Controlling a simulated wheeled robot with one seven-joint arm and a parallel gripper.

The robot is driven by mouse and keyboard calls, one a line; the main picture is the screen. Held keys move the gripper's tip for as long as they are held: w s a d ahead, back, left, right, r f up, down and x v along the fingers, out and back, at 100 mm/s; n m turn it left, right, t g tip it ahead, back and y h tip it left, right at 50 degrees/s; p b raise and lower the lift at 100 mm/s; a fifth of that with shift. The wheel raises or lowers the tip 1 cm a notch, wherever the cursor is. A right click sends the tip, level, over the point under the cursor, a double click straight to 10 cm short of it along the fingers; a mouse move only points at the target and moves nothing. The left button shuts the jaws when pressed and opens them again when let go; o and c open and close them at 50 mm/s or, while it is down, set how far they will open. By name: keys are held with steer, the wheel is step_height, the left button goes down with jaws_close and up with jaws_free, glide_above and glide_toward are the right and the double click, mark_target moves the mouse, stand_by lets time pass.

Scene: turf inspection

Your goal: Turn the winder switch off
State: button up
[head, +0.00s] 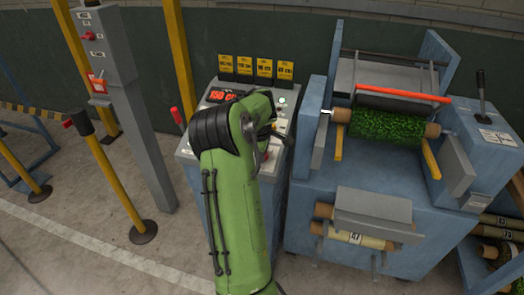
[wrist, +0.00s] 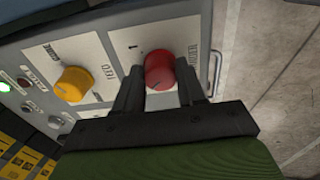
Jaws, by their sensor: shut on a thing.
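The winder switch is a round red knob (wrist: 159,68) on a pale plate of the control panel, seen in the wrist view. The lettering beside it is partly hidden and looks like WINDER; a small mark stands above the knob. My gripper (wrist: 160,78) has one dark finger on each side of the red knob and is shut on it. In the head view my green arm reaches over the control panel (head: 217,96) and hides the red knob and most of my gripper.
A yellow knob (wrist: 73,84) marked FEED sits left of the red one, with small buttons and a lit green lamp (wrist: 4,87) beyond. A metal handle (wrist: 216,72) edges the panel. The blue winder machine (head: 345,225) with a turf roll (head: 385,127) stands right; a grey post (head: 140,130) stands left.

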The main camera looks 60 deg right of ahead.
stand_by(0.3)
steer(key=o, duration=1.1)
steer(key=shift+c, duration=0.2)
steer(key=p+v, duration=0.2)
steer(key=v, duration=1.3)
steer(key=shift+a+r, duration=0.15)
steer(key=shift+r, duration=0.2)
